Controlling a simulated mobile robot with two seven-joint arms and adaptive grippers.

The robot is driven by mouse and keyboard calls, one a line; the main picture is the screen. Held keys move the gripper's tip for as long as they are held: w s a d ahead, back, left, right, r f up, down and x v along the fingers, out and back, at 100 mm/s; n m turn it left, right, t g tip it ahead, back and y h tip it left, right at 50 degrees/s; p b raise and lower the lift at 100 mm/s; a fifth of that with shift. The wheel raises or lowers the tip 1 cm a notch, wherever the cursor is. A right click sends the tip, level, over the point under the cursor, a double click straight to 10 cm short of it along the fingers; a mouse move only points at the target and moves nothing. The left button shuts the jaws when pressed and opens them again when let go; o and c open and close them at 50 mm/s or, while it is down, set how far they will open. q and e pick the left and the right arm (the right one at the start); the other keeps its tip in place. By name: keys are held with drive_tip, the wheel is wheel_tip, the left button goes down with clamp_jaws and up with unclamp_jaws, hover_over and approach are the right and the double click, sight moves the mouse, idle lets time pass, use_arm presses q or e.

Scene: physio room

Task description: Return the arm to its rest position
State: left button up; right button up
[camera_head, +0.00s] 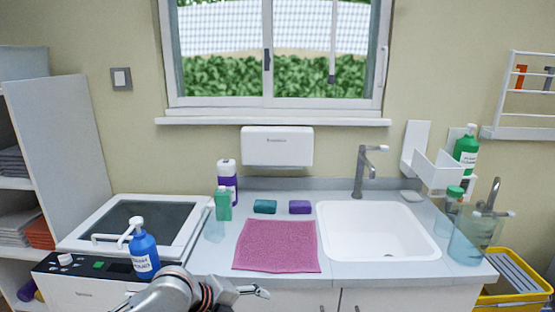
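My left arm enters low in the head view, left of centre, in front of the counter. Its gripper (254,291) points right, near the cabinet front below the pink cloth (277,246). I see no object in it, but its fingers are too small and edge-on to tell open from shut. A blue pump bottle (143,252) stands upright on the front of the white appliance (85,287), just left of and behind the arm. My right gripper is not in view.
The counter holds a green bottle (223,204), a purple-and-white bottle (228,178), a teal block (265,206) and a purple block (300,207). A white sink (428,249) with a grey tap (360,170) is to the right. A yellow bin (508,300) stands at far right.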

use_arm(q)
drive_tip(key=s+a+f+n+t, duration=0.2)
drive_tip(key=s+f+n+t, duration=0.2)
drive_tip(key=s+f+n, duration=0.65)
drive_tip(key=s+a+f+n+y, duration=0.2)
drive_tip(key=s+a+f+n, duration=0.2)
drive_tip(key=s+n, duration=0.3)
drive_tip(key=s+a+f+n+t+y, duration=0.1)
drive_tip(key=s+a+f+n+y, duration=0.1)
drive_tip(key=s+a+f+n, duration=0.3)
drive_tip(key=s+a+n, duration=0.1)
drive_tip(key=s+a, duration=0.1)
drive_tip(key=shift+a+n, duration=0.3)
drive_tip(key=shift+n, duration=0.05)
